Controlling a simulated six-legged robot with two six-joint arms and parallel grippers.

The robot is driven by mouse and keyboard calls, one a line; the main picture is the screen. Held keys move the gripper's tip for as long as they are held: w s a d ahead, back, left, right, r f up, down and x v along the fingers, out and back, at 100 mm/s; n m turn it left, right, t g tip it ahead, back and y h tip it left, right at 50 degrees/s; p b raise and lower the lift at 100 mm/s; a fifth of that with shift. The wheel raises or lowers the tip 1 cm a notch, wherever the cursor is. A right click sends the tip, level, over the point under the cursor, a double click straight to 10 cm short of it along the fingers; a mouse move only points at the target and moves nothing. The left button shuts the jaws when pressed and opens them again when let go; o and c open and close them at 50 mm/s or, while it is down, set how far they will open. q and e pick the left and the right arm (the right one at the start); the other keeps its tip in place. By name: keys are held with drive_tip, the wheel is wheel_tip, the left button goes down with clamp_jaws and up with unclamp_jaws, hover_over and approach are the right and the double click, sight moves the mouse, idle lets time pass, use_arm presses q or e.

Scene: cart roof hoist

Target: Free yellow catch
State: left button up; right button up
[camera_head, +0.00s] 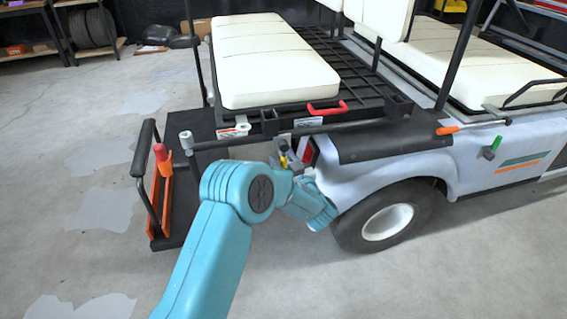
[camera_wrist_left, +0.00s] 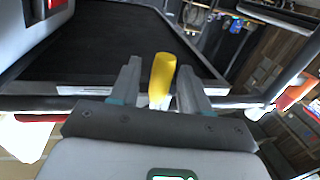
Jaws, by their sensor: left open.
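The yellow catch (camera_wrist_left: 162,76) stands between the two fingers of my left gripper (camera_wrist_left: 158,84) in the left wrist view. The fingers are open, one on each side, with a visible gap to the yellow part. Its pale lower end shows just above the palm. In the head view the yellow catch (camera_head: 284,161) is a small spot at the cart's rear corner, below the rear seat frame. My left gripper (camera_head: 290,156) is there too, partly hidden by my teal forearm and wrist. My right gripper is not in view.
The white cart carries a cream rear seat (camera_head: 270,62) and a red handle (camera_head: 326,107). An orange lever (camera_head: 460,128) and a green lever (camera_head: 490,148) sit on its side. A rear step with a red knob (camera_head: 160,152) is left of my arm. The wheel (camera_head: 385,220) is close right.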

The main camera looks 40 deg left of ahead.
use_arm(q)
clamp_jaws()
drive_tip(key=shift+s+a+r+m+t+y+p, duration=0.15)
drive_tip(key=shift+s+a+m+p, duration=0.25)
drive_tip(key=shift+m+p, duration=0.6)
drive_tip(key=shift+s+a+r+m+t+y+p, duration=0.2)
drive_tip(key=shift+s+m+p, duration=0.3)
drive_tip(key=shift+m, duration=0.9)
drive_tip(key=shift+s+a+r+m+t+h+p, duration=0.15)
drive_tip(key=shift+s+a+m+p, duration=0.2)
drive_tip(key=shift+m+p, duration=0.7)
drive_tip(key=shift+m, duration=0.35)
drive_tip(key=shift+f, duration=0.1)
unclamp_jaws()
